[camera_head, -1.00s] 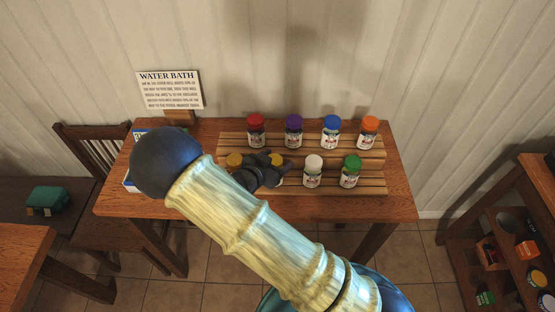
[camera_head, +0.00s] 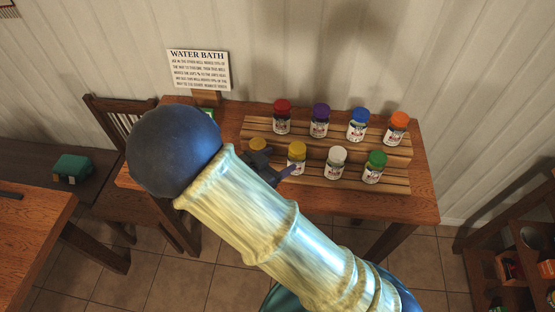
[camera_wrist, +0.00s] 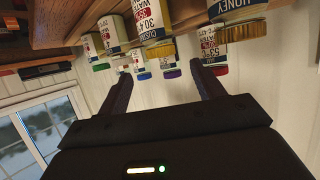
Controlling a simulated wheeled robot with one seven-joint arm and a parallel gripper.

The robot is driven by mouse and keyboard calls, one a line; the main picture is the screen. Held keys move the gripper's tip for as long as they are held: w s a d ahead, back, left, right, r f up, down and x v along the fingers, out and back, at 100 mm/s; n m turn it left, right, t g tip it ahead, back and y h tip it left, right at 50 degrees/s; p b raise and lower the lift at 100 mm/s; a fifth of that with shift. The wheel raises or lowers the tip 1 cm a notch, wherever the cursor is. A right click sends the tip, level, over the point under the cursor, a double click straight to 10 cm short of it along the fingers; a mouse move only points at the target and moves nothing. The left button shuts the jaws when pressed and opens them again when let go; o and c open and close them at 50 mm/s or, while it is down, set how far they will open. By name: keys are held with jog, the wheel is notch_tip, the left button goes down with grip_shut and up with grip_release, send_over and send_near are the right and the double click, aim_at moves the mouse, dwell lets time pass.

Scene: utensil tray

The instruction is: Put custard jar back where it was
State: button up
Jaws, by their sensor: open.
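My gripper (camera_head: 272,168) is open and empty. In the head view it is at the left end of the front row, just in front of two jars with yellow-gold lids. One is the yellow-lidded jar (camera_head: 297,158), upright on the rack; in the wrist view this jar (camera_wrist: 148,22) appears beyond the gap between my open fingers (camera_wrist: 161,72). The other gold-lidded jar (camera_head: 258,145) is left of it, mostly hidden by my gripper; its label reads HONEY in the wrist view (camera_wrist: 236,14).
The stepped wooden rack (camera_head: 390,184) stands on a table (camera_head: 425,205). White-lidded (camera_head: 337,164) and green-lidded (camera_head: 374,168) jars share the front row. Red, purple, blue and orange-lidded jars (camera_head: 397,129) stand behind. A WATER BATH sign (camera_head: 198,70) is at back left.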

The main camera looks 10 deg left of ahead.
aim_at(295, 145)
dwell(0.4)
jog(key=w+d+y, duration=0.1)
jog(key=w+d+n+g+y, duration=0.1)
jog(key=w+y, duration=0.1)
jog(key=w+d+r+g+y, duration=0.1)
jog(key=shift+w+d+n+y, duration=0.15)
jog(key=shift+w+n+y, duration=0.15)
jog(key=shift+w+y, duration=0.1)
jog(key=s+d+r+n+g+y, duration=0.1)
jog(key=s+d+r+n+g, duration=0.1)
jog(key=s+d, duration=0.5)
jog(key=s+d+r+n+g+y, duration=0.2)
jog(key=s+d+r+n+g, duration=0.1)
jog(key=s+d, duration=0.4)
jog(key=d+r+g, duration=0.1)
jog(key=d+r, duration=0.1)
jog(key=d, duration=0.1)
jog(key=shift+s+d+n, duration=0.15)
jog(key=shift+d+n, duration=0.1)
jog(key=shift+n, duration=0.05)
